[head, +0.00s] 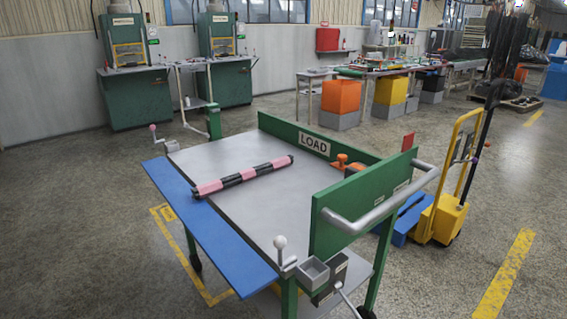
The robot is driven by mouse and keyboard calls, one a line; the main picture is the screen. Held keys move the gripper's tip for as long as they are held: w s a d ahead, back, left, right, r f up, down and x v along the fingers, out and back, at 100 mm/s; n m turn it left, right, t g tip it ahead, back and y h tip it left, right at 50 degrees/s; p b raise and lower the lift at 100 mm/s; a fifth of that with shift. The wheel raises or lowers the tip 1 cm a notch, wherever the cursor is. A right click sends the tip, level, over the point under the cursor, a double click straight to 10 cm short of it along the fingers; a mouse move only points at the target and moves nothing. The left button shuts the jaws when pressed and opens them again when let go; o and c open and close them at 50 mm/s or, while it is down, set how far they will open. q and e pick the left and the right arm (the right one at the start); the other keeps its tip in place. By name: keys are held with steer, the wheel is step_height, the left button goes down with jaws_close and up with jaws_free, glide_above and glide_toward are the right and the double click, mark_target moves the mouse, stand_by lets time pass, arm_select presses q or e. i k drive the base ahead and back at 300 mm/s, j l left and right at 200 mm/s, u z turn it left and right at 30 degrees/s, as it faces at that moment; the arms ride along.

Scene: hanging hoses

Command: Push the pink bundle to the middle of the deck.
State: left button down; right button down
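The pink bundle (243,175) is a long thin roll with black bands. It lies at a slant on the grey deck (235,215) of a green cart. Its left end is at the deck's left edge, by the blue flap (205,225), and its right end points toward the back of the deck. Neither of my grippers shows in the head view, and nothing touches the bundle that I can see.
A green LOAD board (314,142) closes the deck's back, and a green panel (362,205) with a grey handle closes its right side. Small levers stand at the corners. A yellow pallet truck (448,215) is on the right. The deck's front half is clear.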

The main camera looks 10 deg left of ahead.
mark_target(204, 190)
steer(key=j+z, duration=0.7)
steer(key=z, duration=0.2)
steer(key=k+j+z, duration=0.2)
steer(key=j, duration=0.2)
steer(key=k+j+z, duration=0.1)
steer(key=j+z, duration=0.15)
steer(key=j, duration=0.2)
steer(key=k+j, duration=0.2)
steer(key=j, duration=0.2)
steer(key=k+j+z, duration=0.1)
steer(key=j, duration=0.35)
steer(key=k, duration=0.05)
